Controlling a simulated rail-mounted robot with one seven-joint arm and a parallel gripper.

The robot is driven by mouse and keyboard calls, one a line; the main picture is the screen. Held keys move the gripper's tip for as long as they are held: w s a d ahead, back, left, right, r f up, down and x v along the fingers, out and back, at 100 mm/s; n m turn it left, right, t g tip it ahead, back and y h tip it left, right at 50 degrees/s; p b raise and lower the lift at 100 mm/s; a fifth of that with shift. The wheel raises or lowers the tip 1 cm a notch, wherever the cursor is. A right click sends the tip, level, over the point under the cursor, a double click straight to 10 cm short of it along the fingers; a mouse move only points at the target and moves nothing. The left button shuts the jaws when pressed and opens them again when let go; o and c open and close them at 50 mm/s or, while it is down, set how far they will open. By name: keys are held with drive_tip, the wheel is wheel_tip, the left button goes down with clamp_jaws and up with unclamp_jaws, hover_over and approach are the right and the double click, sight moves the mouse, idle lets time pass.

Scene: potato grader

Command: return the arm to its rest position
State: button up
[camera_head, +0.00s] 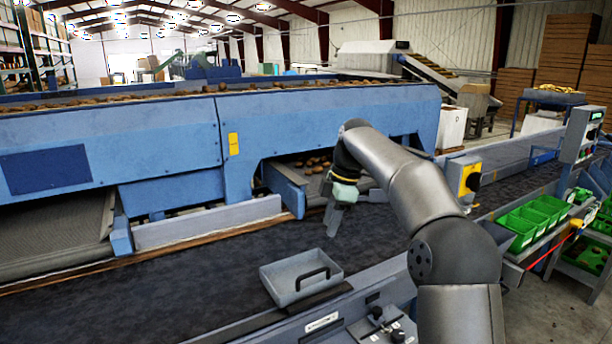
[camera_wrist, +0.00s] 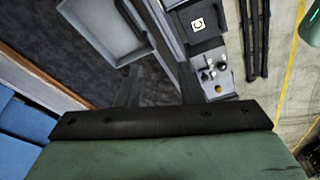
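My grey arm (camera_head: 425,195) reaches over the dark conveyor belt (camera_head: 190,275) in the head view, bent at the elbow. My gripper (camera_head: 335,218) hangs at its end, pointing down, above the belt and in front of the blue machine. In the wrist view my gripper (camera_wrist: 157,88) has its two fingers apart, with nothing between them. A grey tray with a dark handle (camera_head: 300,278) stands on the near side of the belt, apart from the gripper. The tray also shows at the top of the wrist view (camera_wrist: 105,45).
The blue grader (camera_head: 170,145) carries potatoes along its top and runs behind the gripper. A control panel (camera_head: 370,325) is at the near edge. A yellow switch box (camera_head: 465,178) and green bins (camera_head: 530,222) are at the right. The belt left of the tray is bare.

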drive_tip(key=s+d+f+m+h, duration=0.1)
drive_tip(key=s+f+m, duration=0.3)
drive_tip(key=s, duration=0.8)
drive_tip(key=s+d+f+m, duration=0.4)
drive_tip(key=s+m, duration=0.4)
drive_tip(key=s, duration=0.5)
drive_tip(key=s+d+f+m+t+h, duration=0.1)
drive_tip(key=s+f+m, duration=0.5)
drive_tip(key=s, duration=0.7)
drive_tip(key=shift+s+d+m+h, duration=0.2)
drive_tip(key=shift+d+m+h, duration=0.1)
drive_tip(key=shift+d+m, duration=0.35)
